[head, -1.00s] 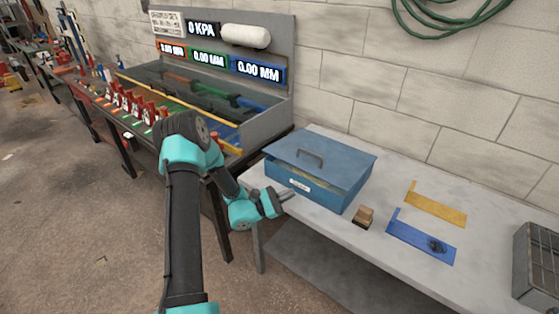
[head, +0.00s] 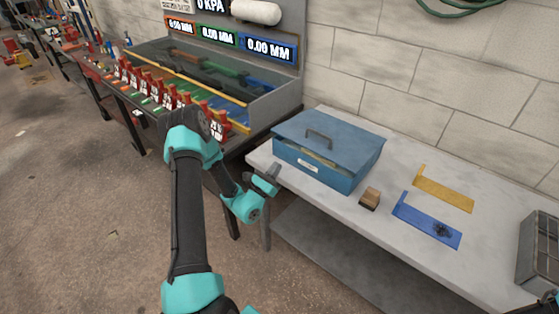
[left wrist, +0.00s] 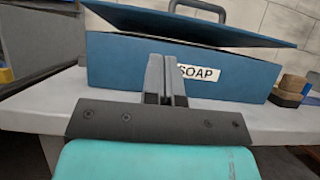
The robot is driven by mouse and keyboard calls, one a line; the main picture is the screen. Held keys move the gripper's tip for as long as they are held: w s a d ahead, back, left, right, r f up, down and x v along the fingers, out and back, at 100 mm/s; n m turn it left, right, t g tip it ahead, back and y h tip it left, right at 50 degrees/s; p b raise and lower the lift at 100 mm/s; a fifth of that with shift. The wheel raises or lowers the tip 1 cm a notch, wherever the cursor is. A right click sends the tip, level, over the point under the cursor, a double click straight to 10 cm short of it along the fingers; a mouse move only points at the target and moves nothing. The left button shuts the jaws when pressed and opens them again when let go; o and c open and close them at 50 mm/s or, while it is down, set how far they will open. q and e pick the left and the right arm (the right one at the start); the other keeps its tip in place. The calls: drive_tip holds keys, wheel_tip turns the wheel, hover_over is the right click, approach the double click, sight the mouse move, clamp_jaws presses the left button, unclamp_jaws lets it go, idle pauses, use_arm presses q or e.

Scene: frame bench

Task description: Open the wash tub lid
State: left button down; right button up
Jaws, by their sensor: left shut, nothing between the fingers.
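The wash tub (head: 338,181) is a blue metal box on the light bench, with a white label that reads SOAP in the left wrist view (left wrist: 240,75). Its blue lid (head: 350,142) lies on top, slightly tilted, with a narrow gap along the front edge. A dark handle (head: 319,134) stands on the lid. My left gripper (head: 273,172) is shut and empty, just off the tub's front left corner and below lid height. In the left wrist view its fingertips (left wrist: 165,62) show before the tub's front wall, left of the label. My right gripper is out of view.
A small brown block (head: 370,198) sits right of the tub. A yellow bracket shape (head: 445,194) and a blue one (head: 425,219) with a dark tangle lie further right. A grey wire crate (head: 540,250) is at the right edge. A tool rack (head: 215,85) stands at left.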

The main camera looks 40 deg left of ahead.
use_arm(q)
drive_tip(key=s+r+x, duration=0.1)
drive_tip(key=r+x, duration=0.1)
drive_tip(key=x, duration=0.9)
drive_tip(key=shift+r, duration=0.45)
drive_tip(key=shift+w, duration=0.1)
